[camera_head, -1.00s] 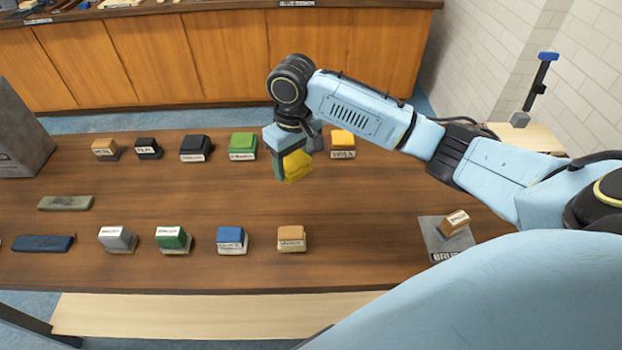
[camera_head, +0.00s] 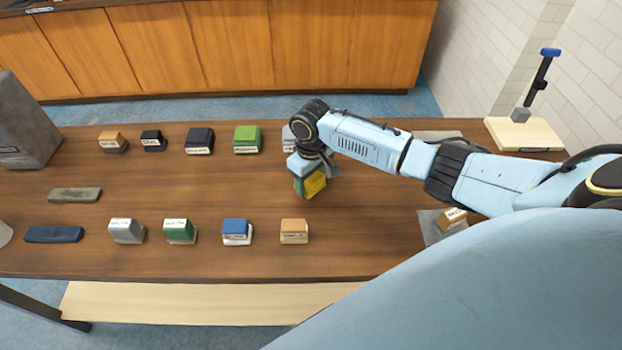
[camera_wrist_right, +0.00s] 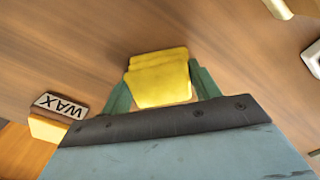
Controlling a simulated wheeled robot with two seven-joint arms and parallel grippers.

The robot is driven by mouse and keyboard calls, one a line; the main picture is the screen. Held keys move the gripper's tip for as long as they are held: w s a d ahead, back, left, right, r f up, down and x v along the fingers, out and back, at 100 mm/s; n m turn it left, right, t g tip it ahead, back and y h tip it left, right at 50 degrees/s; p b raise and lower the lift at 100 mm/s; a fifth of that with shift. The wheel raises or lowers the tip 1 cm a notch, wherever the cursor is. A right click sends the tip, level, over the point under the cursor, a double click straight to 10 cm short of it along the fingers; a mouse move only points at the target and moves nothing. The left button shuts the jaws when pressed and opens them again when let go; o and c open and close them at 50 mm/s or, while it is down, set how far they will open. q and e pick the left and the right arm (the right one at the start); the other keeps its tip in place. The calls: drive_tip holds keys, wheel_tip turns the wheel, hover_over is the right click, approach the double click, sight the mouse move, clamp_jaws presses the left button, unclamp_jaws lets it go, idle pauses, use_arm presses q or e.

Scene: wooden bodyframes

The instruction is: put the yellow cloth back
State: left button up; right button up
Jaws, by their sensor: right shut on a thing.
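The yellow cloth (camera_head: 316,184) is a folded yellow pad held in my right gripper (camera_head: 308,181), above the middle of the brown table. In the right wrist view the cloth (camera_wrist_right: 160,80) sits between the two green fingers, which are shut on it. I cannot tell in the head view whether its underside touches the table. My left gripper is out of view.
A back row has a green block (camera_head: 246,139) and a black block (camera_head: 199,140). A front row has a blue block (camera_head: 236,231) and a tan block (camera_head: 294,231). A block labelled WAX (camera_wrist_right: 48,129) shows in the right wrist view. Bare table (camera_head: 200,185) lies between the rows.

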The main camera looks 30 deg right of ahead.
sight(311, 179)
drive_tip(key=shift+f, duration=0.2)
drive_tip(key=o, duration=0.9)
drive_tip(key=shift+o, duration=0.2)
wheel_tip(311, 179, up, 12)
drive_tip(key=shift+r+p, duration=0.2)
drive_tip(key=shift+p, duration=0.15)
drive_tip(key=shift+f, duration=0.1)
